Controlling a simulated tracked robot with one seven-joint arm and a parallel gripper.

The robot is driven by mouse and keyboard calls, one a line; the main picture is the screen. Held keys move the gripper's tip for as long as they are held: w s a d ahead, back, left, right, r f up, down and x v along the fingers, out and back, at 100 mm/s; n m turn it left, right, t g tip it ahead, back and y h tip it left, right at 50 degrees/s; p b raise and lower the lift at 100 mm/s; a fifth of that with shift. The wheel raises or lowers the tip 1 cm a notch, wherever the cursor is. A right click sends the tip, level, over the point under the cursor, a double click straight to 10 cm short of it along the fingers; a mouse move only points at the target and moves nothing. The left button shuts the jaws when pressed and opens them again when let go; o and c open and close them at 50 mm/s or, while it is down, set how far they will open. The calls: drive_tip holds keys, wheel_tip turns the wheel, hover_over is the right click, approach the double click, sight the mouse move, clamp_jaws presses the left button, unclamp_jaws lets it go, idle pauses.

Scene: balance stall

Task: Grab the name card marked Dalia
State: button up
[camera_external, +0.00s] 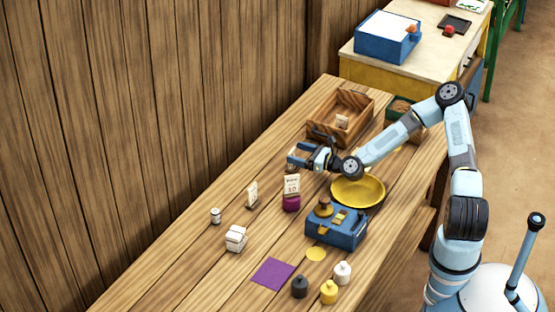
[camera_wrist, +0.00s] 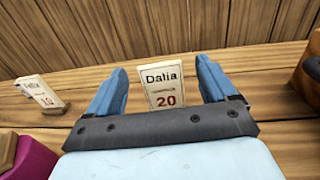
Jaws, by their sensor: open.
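The white name card marked Dalia (camera_wrist: 163,86), with a red 20 below the name, stands upright in the middle of the wrist view. My gripper (camera_wrist: 164,82) is open, with one blue finger on each side of the card. Gaps show between the card and both fingers, so it is not gripped. The card's lower edge is hidden behind the gripper's dark crossbar. In the external view my gripper (camera_external: 294,156) is low over the table's far part, left of my arm; I cannot clearly make out the Dalia card there.
Another card (camera_wrist: 40,91) stands left on a wooden base. A card reading 10 (camera_external: 291,184) stands in a purple holder (camera_external: 291,204). A wooden crate (camera_external: 355,103) is behind my gripper, a yellow bowl (camera_external: 357,192) in front and right. The plank wall (camera_external: 200,80) lies beyond the table.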

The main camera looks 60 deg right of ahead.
sight(292, 152)
drive_tip(key=w, duration=0.5)
drive_tip(key=shift+a+r, duration=0.1)
drive_tip(key=shift+a, duration=0.15)
drive_tip(key=c, duration=1.4)
